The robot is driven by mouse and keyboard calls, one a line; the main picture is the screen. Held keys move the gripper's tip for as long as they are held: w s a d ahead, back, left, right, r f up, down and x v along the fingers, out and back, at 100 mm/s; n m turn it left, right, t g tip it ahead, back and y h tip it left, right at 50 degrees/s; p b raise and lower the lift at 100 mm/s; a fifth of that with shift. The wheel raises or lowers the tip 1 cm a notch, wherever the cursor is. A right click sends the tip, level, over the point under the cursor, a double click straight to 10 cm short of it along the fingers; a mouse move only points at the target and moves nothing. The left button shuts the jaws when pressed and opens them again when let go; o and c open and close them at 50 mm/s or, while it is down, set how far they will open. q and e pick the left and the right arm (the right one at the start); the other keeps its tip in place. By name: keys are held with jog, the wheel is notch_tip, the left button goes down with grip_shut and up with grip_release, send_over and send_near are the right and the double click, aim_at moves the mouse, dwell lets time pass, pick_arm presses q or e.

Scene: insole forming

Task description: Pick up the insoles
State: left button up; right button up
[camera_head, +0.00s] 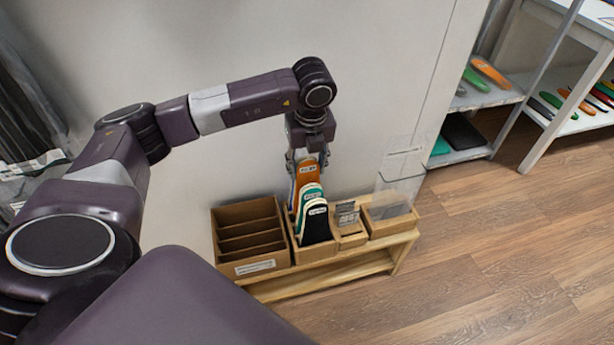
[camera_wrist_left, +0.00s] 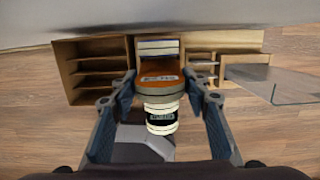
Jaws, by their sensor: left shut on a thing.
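Several insoles stand upright in a wooden bin (camera_head: 314,255) on a low bench. A black insole (camera_head: 316,228) is at the front, then a white and green one (camera_head: 310,194), then an orange insole (camera_head: 306,174), with a blue edge behind. My left gripper (camera_head: 307,157) points down at the top of the orange insole. In the left wrist view its fingers (camera_wrist_left: 160,88) close around the sides of the orange insole (camera_wrist_left: 160,70). Whether the orange insole is clear of the bin floor is hidden. My right gripper is not in view.
An empty slotted wooden box (camera_head: 248,232) stands left of the insole bin. A small card holder (camera_head: 347,215) and a box with a clear panel (camera_head: 395,205) are to its right. The wall is close behind. Shelves with more insoles (camera_head: 490,72) are at the upper right.

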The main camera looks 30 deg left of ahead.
pick_arm(q)
notch_tip(320, 180, up, 14)
jog(key=p, duration=0.1)
jog(key=shift+f+p, duration=0.2)
jog(key=shift+p, duration=0.2)
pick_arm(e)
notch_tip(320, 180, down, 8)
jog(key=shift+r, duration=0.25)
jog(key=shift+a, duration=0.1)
